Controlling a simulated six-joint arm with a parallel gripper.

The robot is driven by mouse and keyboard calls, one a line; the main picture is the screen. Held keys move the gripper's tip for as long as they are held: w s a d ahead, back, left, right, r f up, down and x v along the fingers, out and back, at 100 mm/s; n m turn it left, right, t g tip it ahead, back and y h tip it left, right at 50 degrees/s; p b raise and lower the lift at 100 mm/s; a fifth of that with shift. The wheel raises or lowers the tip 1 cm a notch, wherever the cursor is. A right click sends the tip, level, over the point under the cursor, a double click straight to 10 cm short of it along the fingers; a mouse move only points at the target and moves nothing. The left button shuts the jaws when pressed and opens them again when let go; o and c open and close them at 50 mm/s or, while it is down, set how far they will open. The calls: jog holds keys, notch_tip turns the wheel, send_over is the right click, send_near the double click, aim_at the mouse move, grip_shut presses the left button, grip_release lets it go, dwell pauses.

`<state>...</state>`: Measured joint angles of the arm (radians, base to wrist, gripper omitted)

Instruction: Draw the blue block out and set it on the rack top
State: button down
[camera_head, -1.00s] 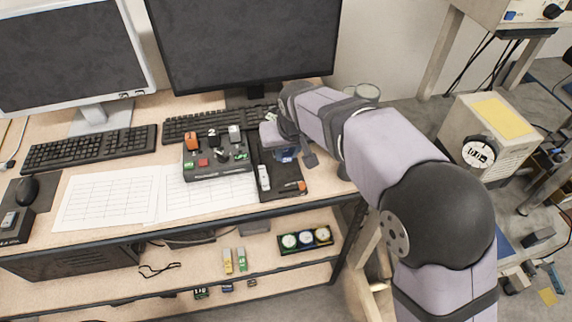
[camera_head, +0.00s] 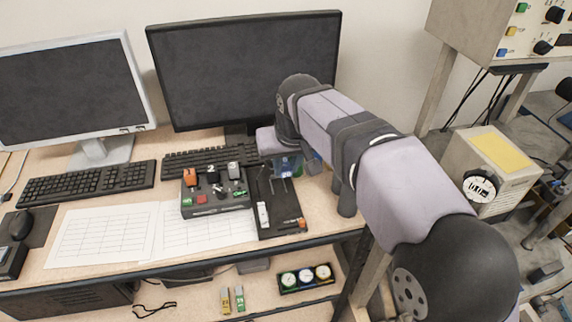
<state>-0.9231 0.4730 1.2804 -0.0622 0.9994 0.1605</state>
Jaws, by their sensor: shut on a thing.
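The blue block (camera_head: 287,174) shows as a small blue patch with a pale mark under my gripper, above the far end of a black board. My gripper (camera_head: 287,165) is shut on the blue block; the arm hides much of the grip, and the fingers are hard to make out. The black board (camera_head: 272,222) lies flat on the desk, with thin upright prongs just below the block in the picture. I cannot tell whether the block touches the board. I cannot identify the rack top with certainty.
A grey-white lever piece (camera_head: 263,214) and an orange-tipped piece (camera_head: 299,222) are on the board. Left of it stands a control box (camera_head: 215,197) with levers. A keyboard (camera_head: 210,157) and monitor (camera_head: 245,75) are behind. Paper sheets (camera_head: 105,232) lie left. A shelf with gauges (camera_head: 305,277) is below.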

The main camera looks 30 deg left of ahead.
jog(key=shift+w+a+r+p, duration=0.1)
jog(key=shift+w+a+p, duration=0.1)
jog(key=shift+p, duration=0.3)
jog(key=shift+w+a+p, duration=0.2)
jog(key=shift+p, duration=0.15)
jog(key=shift+w+a, duration=0.1)
jog(key=shift+w, duration=0.05)
dwell(0.4)
jog(key=shift+s+d+b, duration=0.8)
jog(key=shift+s+b, duration=0.05)
notch_tip(320, 180, up, 4)
jog(key=p, duration=0.4)
dwell(0.5)
